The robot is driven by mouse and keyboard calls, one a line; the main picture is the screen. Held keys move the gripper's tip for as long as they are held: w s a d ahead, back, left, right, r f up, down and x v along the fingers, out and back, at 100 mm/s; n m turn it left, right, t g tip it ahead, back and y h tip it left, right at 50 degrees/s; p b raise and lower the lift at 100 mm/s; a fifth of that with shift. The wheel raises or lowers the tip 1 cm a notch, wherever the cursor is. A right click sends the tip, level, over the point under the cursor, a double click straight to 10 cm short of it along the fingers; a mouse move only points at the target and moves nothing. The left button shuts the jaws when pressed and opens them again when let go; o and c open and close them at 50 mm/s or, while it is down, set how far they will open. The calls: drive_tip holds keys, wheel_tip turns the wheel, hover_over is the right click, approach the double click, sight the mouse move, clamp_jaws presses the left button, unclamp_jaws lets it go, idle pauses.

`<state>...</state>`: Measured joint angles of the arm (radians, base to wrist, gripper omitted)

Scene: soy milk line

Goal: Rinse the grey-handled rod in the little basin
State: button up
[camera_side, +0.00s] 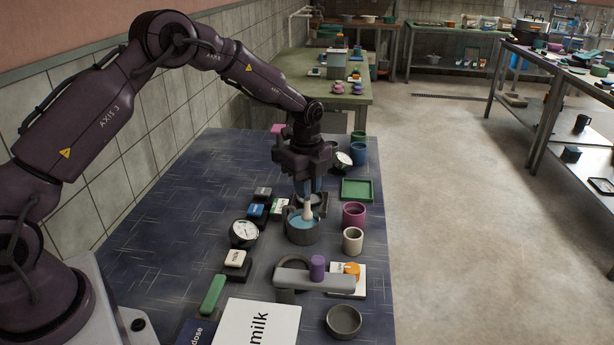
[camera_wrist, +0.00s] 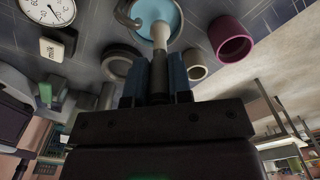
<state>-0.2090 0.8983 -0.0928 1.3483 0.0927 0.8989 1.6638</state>
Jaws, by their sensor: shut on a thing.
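My gripper (camera_side: 309,188) is above the little basin, fingers pointing down and shut on the grey-handled rod. The basin (camera_side: 302,236) is a dark grey round pot with blue liquid in it. The rod (camera_side: 307,211) stands roughly upright, its pale lower part reaching down into the basin. In the wrist view the rod's dark handle (camera_wrist: 158,72) sits between the blue fingers of my gripper (camera_wrist: 156,80). Its pale part meets the blue liquid of the basin (camera_wrist: 172,35). The rod's lower tip is not clearly visible, and most of the handle is hidden in the side view.
A magenta cup (camera_side: 353,215), a beige cup (camera_side: 352,241) and a green tray (camera_side: 357,189) stand right of the basin. A round dial (camera_side: 244,232) and small labelled blocks lie left. A grey fixture with a purple knob (camera_side: 317,267) is in front, near a grey bowl (camera_side: 344,321).

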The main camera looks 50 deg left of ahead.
sight(307, 212)
drive_tip(key=shift+f, duration=1.95)
drive_tip(key=shift+s+d, duration=0.1)
drive_tip(key=shift+d, duration=0.05)
drive_tip(key=shift+s+d, duration=0.2)
drive_tip(key=shift+w, duration=0.15)
drive_tip(key=shift+w, duration=0.3)
drive_tip(key=shift+w+a, duration=0.2)
drive_tip(key=shift+w, duration=0.1)
drive_tip(key=shift+a, duration=0.1)
